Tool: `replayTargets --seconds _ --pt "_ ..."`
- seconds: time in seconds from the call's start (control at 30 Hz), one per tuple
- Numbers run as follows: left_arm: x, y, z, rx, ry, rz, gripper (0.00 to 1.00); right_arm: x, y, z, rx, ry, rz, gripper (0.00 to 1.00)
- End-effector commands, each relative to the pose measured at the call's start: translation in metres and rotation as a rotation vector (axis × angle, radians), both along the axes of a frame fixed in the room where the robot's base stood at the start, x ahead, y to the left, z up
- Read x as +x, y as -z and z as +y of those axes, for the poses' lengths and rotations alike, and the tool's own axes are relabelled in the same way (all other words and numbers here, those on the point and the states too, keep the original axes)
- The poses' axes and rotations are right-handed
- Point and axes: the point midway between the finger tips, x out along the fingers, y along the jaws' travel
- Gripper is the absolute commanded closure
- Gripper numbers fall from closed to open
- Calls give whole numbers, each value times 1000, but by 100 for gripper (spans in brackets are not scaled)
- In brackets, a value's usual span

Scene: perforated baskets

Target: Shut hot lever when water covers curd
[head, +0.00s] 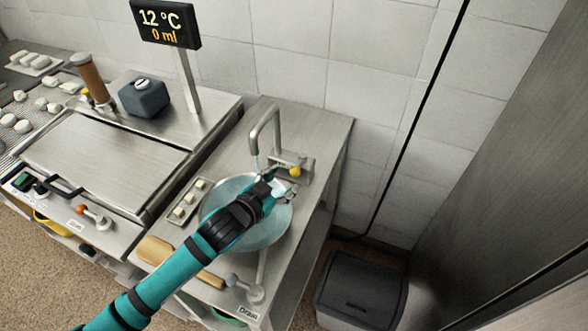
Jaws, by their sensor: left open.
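My left gripper (280,189) is open at the tap block, over the back of a round metal basin (268,235). A curved tap (262,128) stands behind the basin, with a yellow-knobbed lever (295,171) on its block, close beside the fingers. Whether the fingers touch a lever is too small to tell. I cannot make out which lever is the hot one, as my gripper covers part of the block. My arm hides much of the basin, and I see no curd in the visible part. The display (165,22) reads 12 °C and 0 ml. My right gripper is not in view.
A wooden paddle (158,251) lies on the counter left of my arm. A small tray (187,200) with white pieces is left of the basin. A drain lever (246,289) is at the front. A dark bin (360,290) stands on the floor at right.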

Motion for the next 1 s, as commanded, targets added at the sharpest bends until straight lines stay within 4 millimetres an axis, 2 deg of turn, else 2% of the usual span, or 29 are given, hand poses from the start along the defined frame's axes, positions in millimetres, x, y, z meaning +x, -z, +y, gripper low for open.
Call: replayTargets --seconds 0.1,0.23,0.43,0.77,0.8,1.0 --pt "21 8 -12 1 0 1 50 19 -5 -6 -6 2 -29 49" --pt "39 17 -22 1 0 1 50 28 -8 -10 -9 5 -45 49" --pt "54 25 -30 0 1 1 50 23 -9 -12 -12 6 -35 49" --pt "57 27 -32 1 0 1 50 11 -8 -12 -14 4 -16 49" --pt "57 27 -32 1 0 1 51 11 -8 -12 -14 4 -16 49" --pt "56 27 -32 1 0 1 77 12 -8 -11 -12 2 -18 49"
